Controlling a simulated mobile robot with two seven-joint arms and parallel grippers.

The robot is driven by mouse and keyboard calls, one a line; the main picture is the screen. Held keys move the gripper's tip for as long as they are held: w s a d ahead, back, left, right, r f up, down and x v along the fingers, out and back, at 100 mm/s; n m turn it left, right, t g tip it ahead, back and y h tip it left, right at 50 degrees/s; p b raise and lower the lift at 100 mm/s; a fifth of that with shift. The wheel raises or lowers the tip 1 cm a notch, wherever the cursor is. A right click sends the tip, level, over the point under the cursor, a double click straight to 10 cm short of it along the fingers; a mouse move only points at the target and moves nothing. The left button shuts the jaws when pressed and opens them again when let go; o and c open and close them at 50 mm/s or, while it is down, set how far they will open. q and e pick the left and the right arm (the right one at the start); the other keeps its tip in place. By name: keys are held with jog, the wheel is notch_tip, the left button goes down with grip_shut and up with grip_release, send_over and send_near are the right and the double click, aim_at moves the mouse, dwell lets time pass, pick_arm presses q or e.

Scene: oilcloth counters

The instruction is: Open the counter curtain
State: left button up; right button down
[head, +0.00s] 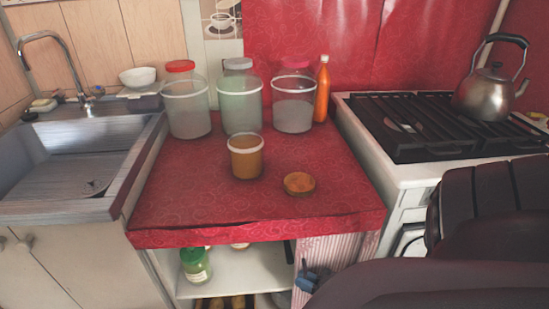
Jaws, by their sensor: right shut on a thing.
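The counter curtain (338,252) is a pale, pink-striped cloth hanging under the front edge of the red oilcloth counter (190,208). It is gathered at the right end of the opening, and the shelf (230,277) to its left is uncovered. My right gripper (308,276) is at the curtain's left edge, low under the counter front, and is shut on the curtain. Its fingertips are small and dark here, so the exact grip is hard to see. My right arm covers the lower right of the view. My left gripper is not in view.
A green-lidded jar (196,265) is on the shelf. A sink (75,165) is left, a stove (440,125) with a kettle (488,92) right.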

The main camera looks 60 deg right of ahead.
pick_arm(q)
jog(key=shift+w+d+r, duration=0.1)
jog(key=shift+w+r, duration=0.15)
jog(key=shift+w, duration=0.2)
pick_arm(e)
jog(key=shift+s+d, duration=0.65)
jog(key=shift+s, duration=0.25)
jog(key=shift+s+d, duration=0.6)
jog(key=shift+s, duration=0.25)
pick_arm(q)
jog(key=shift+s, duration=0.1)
pick_arm(e)
jog(key=c, duration=1.5)
grip_release()
jog(key=shift+f, duration=0.1)
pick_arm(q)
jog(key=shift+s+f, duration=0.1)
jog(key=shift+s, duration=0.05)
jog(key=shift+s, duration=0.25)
pick_arm(e)
jog(key=shift+s+d, duration=0.2)
jog(key=shift+s, duration=2.5)
jog(key=shift+s+d, duration=0.2)
jog(key=shift+s, duration=2.5)
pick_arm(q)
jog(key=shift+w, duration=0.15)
